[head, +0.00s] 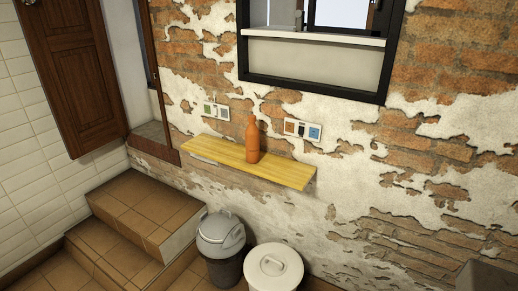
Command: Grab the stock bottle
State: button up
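An orange-brown bottle (252,142), the only bottle in view, stands upright on a yellow wooden shelf (212,150) fixed to the brick wall. It stands near the middle of the shelf, with nothing touching it. I see no label that names it as stock. My gripper is not in the head view, so its place relative to the bottle cannot be told.
Below the shelf stand a grey lidded bin (221,240) and a white lidded bin (273,268). Tiled steps (135,225) rise at the left beside a wooden door (75,70). Wall sockets (302,129) and a black-framed window (315,60) are above the shelf.

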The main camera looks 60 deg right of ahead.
aim_at(251, 133)
jog(key=u, duration=0.05)
jog(key=i, duration=1)
jog(key=z, duration=0.1)
